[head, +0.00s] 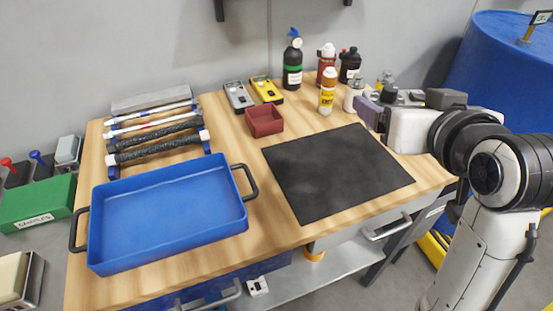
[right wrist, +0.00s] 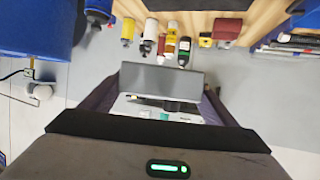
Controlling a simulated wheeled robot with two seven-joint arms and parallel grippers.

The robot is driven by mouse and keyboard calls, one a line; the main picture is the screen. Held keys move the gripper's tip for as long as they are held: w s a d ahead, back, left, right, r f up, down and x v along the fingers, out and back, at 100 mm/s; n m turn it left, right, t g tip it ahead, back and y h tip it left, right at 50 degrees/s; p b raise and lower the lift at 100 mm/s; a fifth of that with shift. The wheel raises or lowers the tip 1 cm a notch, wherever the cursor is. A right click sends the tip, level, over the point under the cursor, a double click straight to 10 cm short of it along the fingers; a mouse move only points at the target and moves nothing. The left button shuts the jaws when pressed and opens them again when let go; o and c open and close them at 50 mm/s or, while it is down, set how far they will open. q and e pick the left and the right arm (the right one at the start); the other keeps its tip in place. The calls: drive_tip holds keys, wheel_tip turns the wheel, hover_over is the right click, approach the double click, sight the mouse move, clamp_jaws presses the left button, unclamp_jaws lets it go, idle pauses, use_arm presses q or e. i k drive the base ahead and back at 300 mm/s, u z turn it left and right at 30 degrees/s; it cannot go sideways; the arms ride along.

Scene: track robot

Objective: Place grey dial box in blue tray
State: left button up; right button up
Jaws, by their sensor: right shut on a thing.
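The blue tray (head: 165,212) lies on the left front of the wooden bench in the head view, empty, with a dark handle at each end. My right gripper (head: 384,108) is at the bench's right side, beyond the black mat and far from the tray. It is shut on a grey box, which I take to be the grey dial box (right wrist: 160,78); in the right wrist view the box sits between both jaws. In the head view the jaws and wrist hide most of the box. My left gripper is not in view.
A grey meter (head: 239,96) and a yellow meter (head: 267,89) lie at the back, near a small red bin (head: 264,121). Several bottles stand at the back right. Rods on a rack lie behind the tray. The black mat (head: 335,170) is bare.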

sight(184, 216)
drive_tip(key=k, duration=0.45)
drive_tip(key=z, duration=1.6)
drive_tip(key=i, duration=0.7)
drive_tip(key=u, duration=2.75)
